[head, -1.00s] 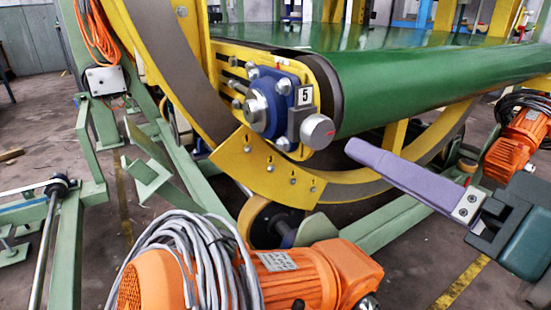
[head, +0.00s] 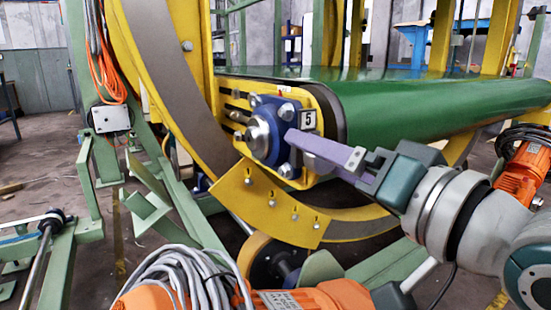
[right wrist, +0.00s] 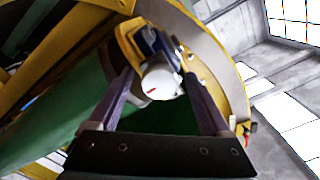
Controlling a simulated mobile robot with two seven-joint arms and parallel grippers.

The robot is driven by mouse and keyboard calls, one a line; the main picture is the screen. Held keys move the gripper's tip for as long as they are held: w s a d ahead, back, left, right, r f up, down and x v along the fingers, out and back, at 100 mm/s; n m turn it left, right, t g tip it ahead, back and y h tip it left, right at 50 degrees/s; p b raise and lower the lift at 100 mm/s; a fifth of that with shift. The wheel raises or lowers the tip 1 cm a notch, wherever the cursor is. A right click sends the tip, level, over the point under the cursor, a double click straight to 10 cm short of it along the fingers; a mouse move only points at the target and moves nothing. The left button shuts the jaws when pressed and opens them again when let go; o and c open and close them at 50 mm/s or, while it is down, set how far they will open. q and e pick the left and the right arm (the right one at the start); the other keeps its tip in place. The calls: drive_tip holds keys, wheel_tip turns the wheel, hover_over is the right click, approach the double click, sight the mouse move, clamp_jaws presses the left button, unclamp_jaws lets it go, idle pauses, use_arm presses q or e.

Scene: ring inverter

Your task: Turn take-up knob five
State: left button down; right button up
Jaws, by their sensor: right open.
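Take-up knob five, a round silver-grey knob with a red mark, shows in the right wrist view (right wrist: 160,83). In the head view it is hidden behind my right gripper's purple fingers. The label "5" (head: 308,120) sits just above the fingers, beside the blue bearing block (head: 266,132). My right gripper (head: 296,140) is open, with its fingertips at the knob's place. In the right wrist view one finger is on each side of the knob, with gaps visible. My left gripper is not in view.
The green belt (head: 430,108) runs right behind my right arm. Orange motors (head: 524,172) and a grey cable coil (head: 185,275) stand to the right and below.

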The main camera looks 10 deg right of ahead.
clamp_jaws()
idle(0.6)
